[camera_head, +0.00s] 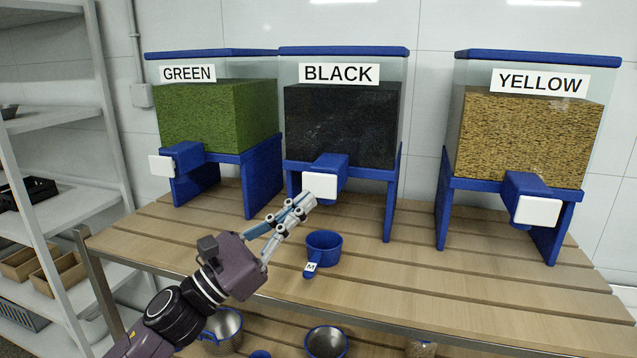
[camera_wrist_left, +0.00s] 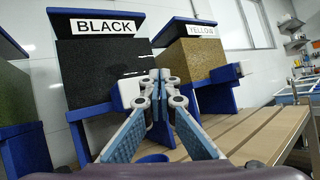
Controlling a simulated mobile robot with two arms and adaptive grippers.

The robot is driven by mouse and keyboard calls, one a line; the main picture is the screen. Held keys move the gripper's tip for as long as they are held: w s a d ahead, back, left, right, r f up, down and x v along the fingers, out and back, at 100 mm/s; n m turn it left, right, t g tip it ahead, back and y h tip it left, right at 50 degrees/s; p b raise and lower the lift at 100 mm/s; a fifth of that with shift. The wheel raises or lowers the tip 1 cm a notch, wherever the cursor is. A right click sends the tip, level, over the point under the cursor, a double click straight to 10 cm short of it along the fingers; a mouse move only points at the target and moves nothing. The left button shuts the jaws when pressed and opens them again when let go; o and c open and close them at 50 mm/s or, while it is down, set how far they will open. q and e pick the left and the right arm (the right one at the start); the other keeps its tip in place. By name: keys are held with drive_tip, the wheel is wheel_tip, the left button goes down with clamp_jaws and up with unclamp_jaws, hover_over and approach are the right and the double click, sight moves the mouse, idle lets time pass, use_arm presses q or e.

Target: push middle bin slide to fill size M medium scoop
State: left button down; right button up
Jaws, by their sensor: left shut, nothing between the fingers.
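The middle bin, labelled BLACK (camera_head: 341,128), holds dark material. Its white slide plate (camera_head: 320,185) sits at the front of a blue spout and also shows in the left wrist view (camera_wrist_left: 131,91). A blue scoop marked M (camera_head: 324,248) stands upright on the table below and in front of that spout. In the left wrist view only part of a blue rim (camera_wrist_left: 154,158) shows between the fingers. My left gripper (camera_head: 305,202) is shut and empty, its fingertips at the lower left of the slide plate. I cannot tell whether they touch it. My right gripper is not in view.
The GREEN bin (camera_head: 216,118) stands to the left and the YELLOW bin (camera_head: 529,135) to the right, each with a white slide plate. The slatted wooden table (camera_head: 480,285) is clear at front right. Metal pots (camera_head: 327,342) sit below. Shelves (camera_head: 60,200) stand at far left.

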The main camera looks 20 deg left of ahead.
sight(320, 184)
use_arm(q)
drive_tip(key=shift+w+d, duration=0.1)
drive_tip(key=shift+w, duration=1.8)
drive_tip(key=shift+b, duration=0.35)
drive_tip(key=shift+w, duration=0.4)
drive_tip(key=shift+w+b, duration=0.4)
drive_tip(key=shift+w, duration=0.55)
idle(0.7)
drive_tip(key=shift+s, duration=1.35)
